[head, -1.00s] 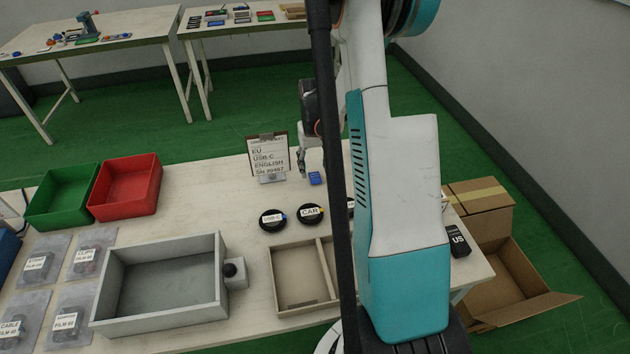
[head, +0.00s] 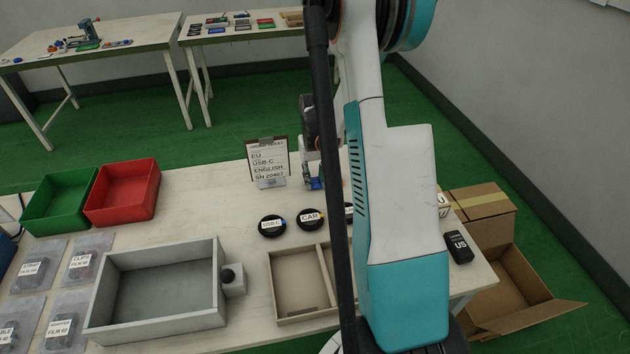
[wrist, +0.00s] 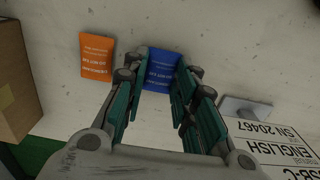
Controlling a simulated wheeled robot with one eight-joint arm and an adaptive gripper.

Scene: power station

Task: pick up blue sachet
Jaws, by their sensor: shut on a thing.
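The blue sachet (wrist: 161,70) lies flat on the pale table between the fingertips of my gripper (wrist: 160,82) in the wrist view. White print shows on its face. In the head view the blue sachet (head: 315,184) is a small patch under my gripper (head: 312,176), beside the order card. The fingers are shut on the sachet's two sides. An orange sachet (wrist: 97,56) lies apart to the left in the wrist view.
The order card (head: 268,162) stands close to my gripper; it also shows in the wrist view (wrist: 262,143). Black round labelled items (head: 272,226), a divided tray (head: 300,282) and a grey box (head: 160,290) stand nearer. A cardboard box (wrist: 14,80) is at the wrist view's left.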

